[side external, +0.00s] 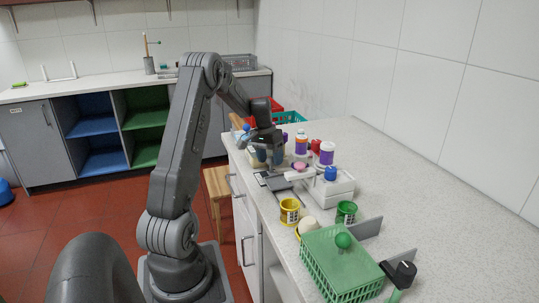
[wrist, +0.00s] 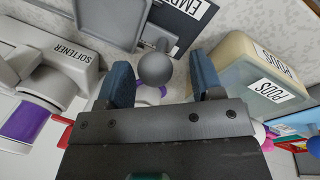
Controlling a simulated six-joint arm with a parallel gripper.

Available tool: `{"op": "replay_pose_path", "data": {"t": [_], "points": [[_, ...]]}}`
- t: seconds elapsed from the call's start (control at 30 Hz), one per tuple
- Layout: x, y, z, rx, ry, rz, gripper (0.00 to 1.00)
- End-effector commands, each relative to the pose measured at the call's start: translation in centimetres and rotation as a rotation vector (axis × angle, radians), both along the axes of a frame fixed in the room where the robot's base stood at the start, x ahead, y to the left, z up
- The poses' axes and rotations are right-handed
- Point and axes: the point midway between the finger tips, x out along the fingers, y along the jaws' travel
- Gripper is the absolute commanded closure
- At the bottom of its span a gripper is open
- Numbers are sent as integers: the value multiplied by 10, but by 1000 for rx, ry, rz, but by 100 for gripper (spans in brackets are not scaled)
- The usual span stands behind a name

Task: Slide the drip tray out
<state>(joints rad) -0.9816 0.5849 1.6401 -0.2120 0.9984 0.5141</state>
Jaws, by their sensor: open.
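In the wrist view, a round grey knob (wrist: 156,69) on a short stem shows between my fingers, with a gap on both sides. The stem runs up to a grey tray-like part (wrist: 112,22), which looks like the drip tray, beside a dark plate (wrist: 196,18) lettered "EMPT…". My gripper (wrist: 163,82) is open and empty, its two blue fingers apart around the knob; I cannot tell the height difference. In the side view my gripper (side external: 269,156) is low over the counter's far left, near a flat grey tray (side external: 275,181). The knob is hidden there.
A box labelled "PODS" (wrist: 262,80) stands close right of my fingers. A white dispenser labelled "SOFTENER" (wrist: 62,72) is at the left. Bottles, a yellow cup (side external: 289,211), a green cup (side external: 346,212) and a green basket (side external: 340,264) line the counter.

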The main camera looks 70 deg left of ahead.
Motion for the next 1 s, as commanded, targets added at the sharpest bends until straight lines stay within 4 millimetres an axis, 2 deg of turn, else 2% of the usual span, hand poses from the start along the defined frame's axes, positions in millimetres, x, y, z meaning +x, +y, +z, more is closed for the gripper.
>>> {"op": "replay_pose_path", "data": {"t": [0.17, 0.5, 0.7, 0.83, 1.0], "points": [[-1, 2, 14, 2, -1, -1, 40], [-9, 14, 86, 6, -3, 2, 40], [-13, 20, 119, 3, -1, 2, 40], [-15, 21, 131, 3, -1, 0, 40], [-15, 22, 136, 3, -1, 0, 40]]}}
